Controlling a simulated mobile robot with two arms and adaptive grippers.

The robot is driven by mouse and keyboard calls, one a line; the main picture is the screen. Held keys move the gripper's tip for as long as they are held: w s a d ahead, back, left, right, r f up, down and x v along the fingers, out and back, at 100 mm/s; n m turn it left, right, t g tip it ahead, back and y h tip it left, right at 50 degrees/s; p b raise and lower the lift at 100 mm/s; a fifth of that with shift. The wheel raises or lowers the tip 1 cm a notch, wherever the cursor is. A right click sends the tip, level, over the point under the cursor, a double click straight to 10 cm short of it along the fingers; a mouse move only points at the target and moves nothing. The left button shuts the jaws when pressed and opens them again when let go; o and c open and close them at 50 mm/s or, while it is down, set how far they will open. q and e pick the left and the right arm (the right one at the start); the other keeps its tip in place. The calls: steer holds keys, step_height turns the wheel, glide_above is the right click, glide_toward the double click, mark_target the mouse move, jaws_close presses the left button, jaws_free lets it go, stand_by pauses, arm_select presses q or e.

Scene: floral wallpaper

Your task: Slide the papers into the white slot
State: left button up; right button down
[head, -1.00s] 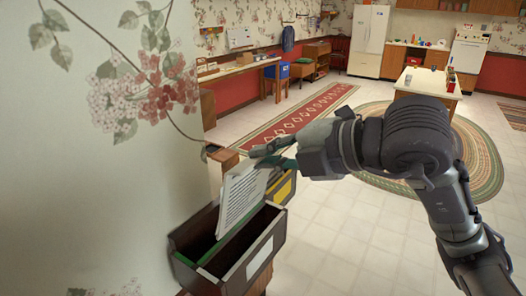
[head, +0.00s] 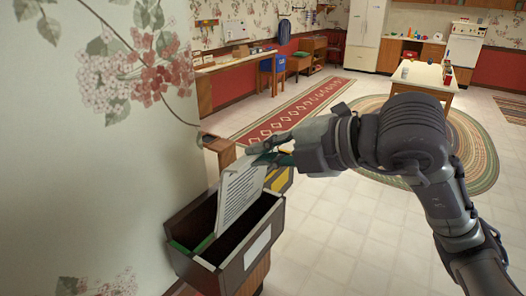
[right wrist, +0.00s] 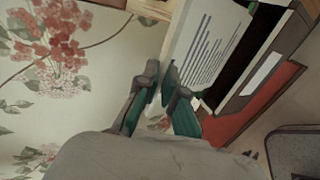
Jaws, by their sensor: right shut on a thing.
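My right gripper (head: 264,154) is shut on the upper end of the papers (head: 240,190), white sheets with printed lines. The papers hang tilted over the opening of a dark wooden box (head: 265,217) by the wall, with their lower end at the opening. I cannot tell how deep they reach. A white label (head: 257,247) is on the box's outer face, and green shows inside. In the right wrist view the fingers (right wrist: 166,80) hold the papers (right wrist: 208,50) beside the box (right wrist: 283,50). No clearly white slot shows. My left gripper is not in view.
The floral wall (head: 90,180) stands close on the left. A yellow-marked box (head: 280,180) sits just behind the papers. A small wooden ledge (head: 218,146) is beyond. Open tiled floor (head: 340,240) lies to the right, with a table (head: 425,75) farther off.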

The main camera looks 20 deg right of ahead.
step_height(320, 180, down, 9)
steer(key=s+d+b, duration=0.1)
steer(key=b, duration=0.7)
steer(key=shift+s+b, duration=0.15)
steer(key=shift+b, duration=0.2)
steer(key=shift+f, duration=0.1)
steer(key=c, duration=1.2)
jaws_free()
steer(key=shift+d, duration=0.1)
steer(key=v, duration=1.2)
